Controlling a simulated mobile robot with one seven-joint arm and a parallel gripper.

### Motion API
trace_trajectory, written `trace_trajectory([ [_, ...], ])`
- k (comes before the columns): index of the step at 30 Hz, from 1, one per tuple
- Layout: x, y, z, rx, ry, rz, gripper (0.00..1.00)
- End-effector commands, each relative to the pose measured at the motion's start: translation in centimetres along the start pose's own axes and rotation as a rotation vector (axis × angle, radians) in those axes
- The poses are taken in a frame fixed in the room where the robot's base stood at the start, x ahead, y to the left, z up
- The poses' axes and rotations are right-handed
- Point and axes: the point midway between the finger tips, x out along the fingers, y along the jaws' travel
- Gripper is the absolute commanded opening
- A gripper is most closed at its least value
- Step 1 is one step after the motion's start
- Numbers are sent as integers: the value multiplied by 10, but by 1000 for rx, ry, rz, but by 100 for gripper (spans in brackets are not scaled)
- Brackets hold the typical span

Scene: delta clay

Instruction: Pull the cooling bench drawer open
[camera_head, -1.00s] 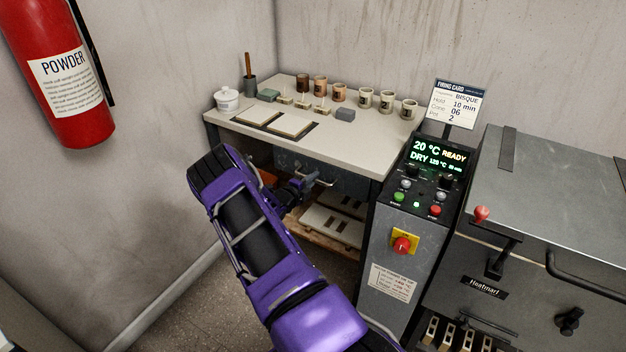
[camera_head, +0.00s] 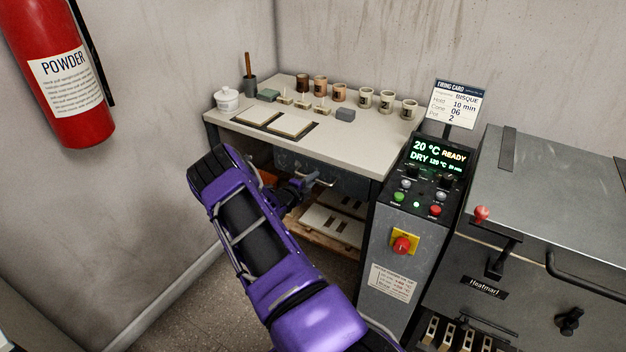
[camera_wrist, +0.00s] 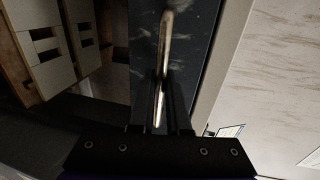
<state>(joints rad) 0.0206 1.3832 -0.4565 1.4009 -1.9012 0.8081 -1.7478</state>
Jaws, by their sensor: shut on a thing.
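The cooling bench (camera_head: 345,148) stands against the back wall with a pale top. Its dark grey drawer (camera_head: 350,183) sits under the top and looks closed in the head view. The drawer's bar handle (camera_head: 326,183) shows at the drawer front. My gripper (camera_head: 305,185) is at the handle, partly hidden by my purple arm. In the wrist view, my gripper (camera_wrist: 161,110) is shut on the bright metal handle (camera_wrist: 166,45), in front of the dark drawer face (camera_wrist: 195,65).
Several cups (camera_head: 365,97), tiles and a white jar (camera_head: 227,99) stand on the bench top. A lower shelf (camera_head: 325,240) holds pale slabs. The control cabinet (camera_head: 385,265) and kiln (camera_head: 540,230) stand close on the right. Floor (camera_head: 190,305) is clear at the left.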

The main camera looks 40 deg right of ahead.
Motion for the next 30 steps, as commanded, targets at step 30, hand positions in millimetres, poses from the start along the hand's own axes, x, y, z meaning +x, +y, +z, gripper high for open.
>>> trace_trajectory([
  [30,-169,33,1,-3,-5,0,0],
])
